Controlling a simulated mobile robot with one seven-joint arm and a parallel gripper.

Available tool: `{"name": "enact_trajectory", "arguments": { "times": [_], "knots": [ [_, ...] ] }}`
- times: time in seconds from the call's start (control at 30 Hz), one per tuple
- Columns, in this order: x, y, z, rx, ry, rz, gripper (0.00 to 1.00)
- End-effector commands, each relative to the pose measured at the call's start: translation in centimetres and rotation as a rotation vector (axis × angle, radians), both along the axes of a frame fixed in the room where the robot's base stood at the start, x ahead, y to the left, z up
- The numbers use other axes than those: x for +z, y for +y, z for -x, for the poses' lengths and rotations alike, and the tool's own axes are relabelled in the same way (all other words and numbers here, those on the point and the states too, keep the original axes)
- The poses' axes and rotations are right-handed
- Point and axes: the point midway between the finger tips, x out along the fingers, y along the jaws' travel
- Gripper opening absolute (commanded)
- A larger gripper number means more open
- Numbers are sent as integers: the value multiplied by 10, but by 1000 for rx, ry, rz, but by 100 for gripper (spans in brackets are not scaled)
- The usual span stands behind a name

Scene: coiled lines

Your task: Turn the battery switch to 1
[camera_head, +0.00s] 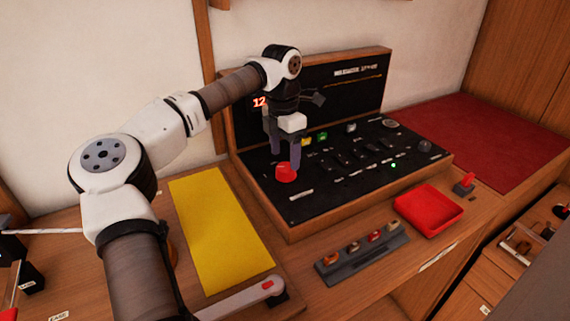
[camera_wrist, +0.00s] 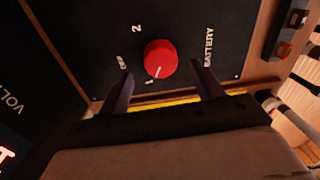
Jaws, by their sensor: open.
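The battery switch is a red round knob (camera_head: 286,173) at the left front of the black panel (camera_head: 330,195). In the wrist view the knob (camera_wrist: 160,56) is marked 2, OFF and 1 around it, with BATTERY to its right. Its white pointer line is turned to the lower left, toward the 1 mark. My gripper (camera_head: 282,158) is open above the knob. In the wrist view its two fingers (camera_wrist: 159,72) stand on either side of the knob's near edge, with gaps visible. Whether they reach down around the knob I cannot tell.
The panel has a wooden frame and an upright back with a lit red display (camera_head: 260,102). A yellow mat (camera_head: 220,230) lies left of it. In front are a grey rack (camera_head: 362,255) with several small parts and a red tray (camera_head: 428,210). A red surface (camera_head: 485,140) lies right.

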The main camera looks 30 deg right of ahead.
Motion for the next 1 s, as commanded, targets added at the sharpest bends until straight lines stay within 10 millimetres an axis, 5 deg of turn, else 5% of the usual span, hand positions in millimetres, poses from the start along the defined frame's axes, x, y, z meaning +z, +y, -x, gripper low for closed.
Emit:
{"name": "enact_trajectory", "arguments": {
  "times": [0.4, 1.0],
  "knots": [
    [86, 0, -5, 1, -1, 2, 66],
    [99, 1, -6, 0, 1, 0, 66]
  ]
}}
